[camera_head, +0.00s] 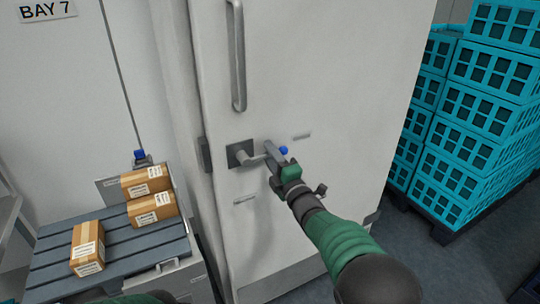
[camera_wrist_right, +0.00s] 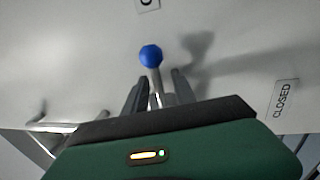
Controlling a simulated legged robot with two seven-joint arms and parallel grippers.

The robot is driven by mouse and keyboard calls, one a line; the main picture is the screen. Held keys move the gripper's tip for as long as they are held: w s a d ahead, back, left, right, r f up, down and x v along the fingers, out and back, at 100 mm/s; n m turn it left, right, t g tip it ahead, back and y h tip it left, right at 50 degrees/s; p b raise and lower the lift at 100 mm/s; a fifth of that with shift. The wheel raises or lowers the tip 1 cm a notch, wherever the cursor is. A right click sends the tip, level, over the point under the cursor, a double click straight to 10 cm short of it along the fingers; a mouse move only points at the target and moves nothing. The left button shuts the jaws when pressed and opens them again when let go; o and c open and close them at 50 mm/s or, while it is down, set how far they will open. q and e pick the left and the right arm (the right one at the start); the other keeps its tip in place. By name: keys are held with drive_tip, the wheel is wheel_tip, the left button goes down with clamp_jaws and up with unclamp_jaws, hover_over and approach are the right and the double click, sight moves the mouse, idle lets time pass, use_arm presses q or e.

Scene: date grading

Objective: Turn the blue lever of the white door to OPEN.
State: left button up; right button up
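The white door (camera_head: 330,70) fills the middle of the head view. Its lever has a grey plate (camera_head: 240,153) and a blue knob (camera_head: 283,150), pointing roughly right. In the right wrist view the blue knob (camera_wrist_right: 150,57) is just beyond my fingers, toward a partly cut-off label (camera_wrist_right: 148,4) showing one round letter. A CLOSED label (camera_wrist_right: 284,98) is to the right. My right gripper (camera_head: 271,158) is at the lever, its fingers either side of the rod, with a visible gap on one side. My left gripper is not in view.
A fixed vertical door handle (camera_head: 238,55) is above the lever. A slatted pallet-like top (camera_head: 125,245) with several cartons (camera_head: 148,181) is at left, with another blue knob (camera_head: 139,154) behind it. Teal crates (camera_head: 468,120) are stacked at right. Floor (camera_head: 400,255) is clear between.

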drive_tip(key=v, duration=1.6)
drive_tip(key=shift+s+d+f+b, duration=0.2)
drive_tip(key=shift+s+d+b, duration=0.05)
drive_tip(key=shift+s+b, duration=0.1)
